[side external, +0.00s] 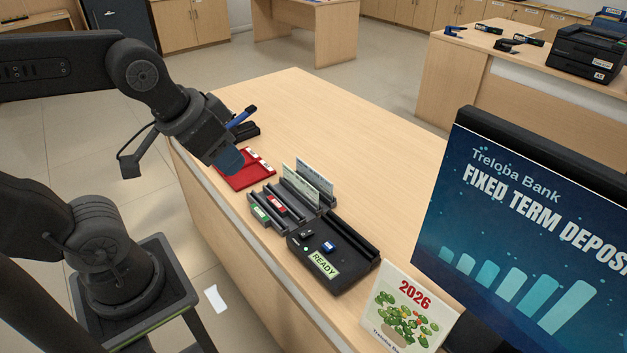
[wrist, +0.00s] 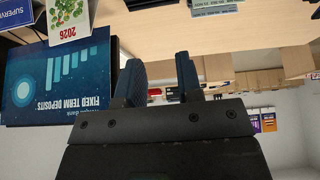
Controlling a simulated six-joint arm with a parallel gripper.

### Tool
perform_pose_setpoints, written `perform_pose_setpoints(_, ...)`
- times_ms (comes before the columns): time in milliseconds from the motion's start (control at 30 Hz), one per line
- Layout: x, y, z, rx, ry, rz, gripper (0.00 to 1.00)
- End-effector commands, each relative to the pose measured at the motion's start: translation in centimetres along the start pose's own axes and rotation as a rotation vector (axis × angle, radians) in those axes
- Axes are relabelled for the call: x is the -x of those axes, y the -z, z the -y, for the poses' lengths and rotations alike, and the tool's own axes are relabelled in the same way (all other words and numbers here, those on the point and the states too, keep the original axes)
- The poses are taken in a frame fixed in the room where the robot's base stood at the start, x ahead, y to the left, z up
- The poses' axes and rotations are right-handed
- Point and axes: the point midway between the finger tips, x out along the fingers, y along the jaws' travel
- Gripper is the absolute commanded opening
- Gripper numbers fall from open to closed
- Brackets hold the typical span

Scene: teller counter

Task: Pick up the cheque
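Two pale printed slips stand upright in a dark slotted rack (side external: 262,222) on the counter: a greenish front slip (side external: 304,188) and a bluish rear slip (side external: 316,172). I cannot read which is the cheque. In the wrist view, part of a pale slip (wrist: 213,9) shows at the top edge. My gripper (side external: 228,164) is above the red tray (side external: 238,182), left of the rack and apart from the slips. In the wrist view its two blue fingers (wrist: 161,82) are spread with nothing between them.
A dark reader marked READY (side external: 323,264) stands right of the rack. A 2026 calendar (side external: 408,305) and a large bank screen (side external: 520,230) are further right. A blue pen (side external: 243,116) is behind my gripper. A small white slip (side external: 215,298) lies on the floor.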

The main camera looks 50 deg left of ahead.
Motion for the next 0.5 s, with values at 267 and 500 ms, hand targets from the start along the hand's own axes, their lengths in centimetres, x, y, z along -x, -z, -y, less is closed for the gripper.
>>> perform_pose_setpoints(267, -2.5, 7.3, 2.0, 0.306, 0.105, 0.092, 0.33)
perform_pose_setpoints(500, -8.2, 14.3, 4.9, 0.64, 0.249, 0.145, 0.33)
